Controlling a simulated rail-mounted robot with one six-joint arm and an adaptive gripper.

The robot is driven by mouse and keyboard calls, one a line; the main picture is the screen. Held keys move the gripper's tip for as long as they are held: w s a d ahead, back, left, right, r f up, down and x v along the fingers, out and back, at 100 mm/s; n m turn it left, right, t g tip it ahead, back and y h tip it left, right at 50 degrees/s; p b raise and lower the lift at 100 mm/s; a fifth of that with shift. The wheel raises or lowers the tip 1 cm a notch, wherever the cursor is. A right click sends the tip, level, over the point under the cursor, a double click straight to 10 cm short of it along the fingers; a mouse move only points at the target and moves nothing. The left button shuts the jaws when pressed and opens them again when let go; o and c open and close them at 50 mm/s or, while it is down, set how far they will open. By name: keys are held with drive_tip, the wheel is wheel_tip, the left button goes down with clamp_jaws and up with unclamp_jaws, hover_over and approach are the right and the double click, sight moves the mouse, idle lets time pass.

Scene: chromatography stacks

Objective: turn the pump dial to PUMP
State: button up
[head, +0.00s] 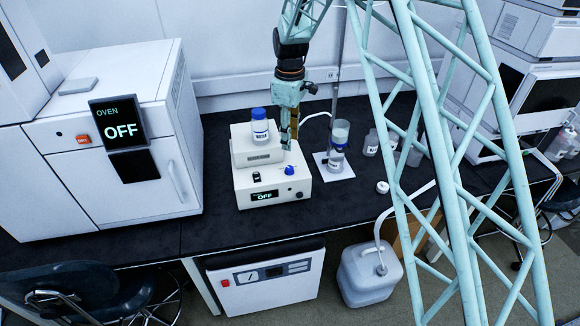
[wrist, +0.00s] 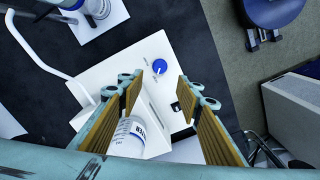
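The pump is a white box (head: 245,186) on the dark bench, with a lit display (head: 264,196) reading OFF on its front. Its blue dial (head: 290,170) sits at the right of the box and also shows in the wrist view (wrist: 160,66). A black switch (head: 256,177) is left of the dial. My gripper (head: 289,142) points down above the pump, behind the dial in the head view. In the wrist view my gripper (wrist: 160,90) is open and empty, and the dial shows beyond the gap between the fingertips, apart from them.
A blue-capped white bottle (head: 260,128) stands on the pump's raised rear part, close to my fingers. A stand with a bottle (head: 337,145) is to the right. An oven (head: 120,140) reading OFF is to the left. Bench in front of the pump is clear.

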sight(290, 168)
drive_tip(key=shift+f, duration=6.75)
drive_tip(key=c, duration=0.9)
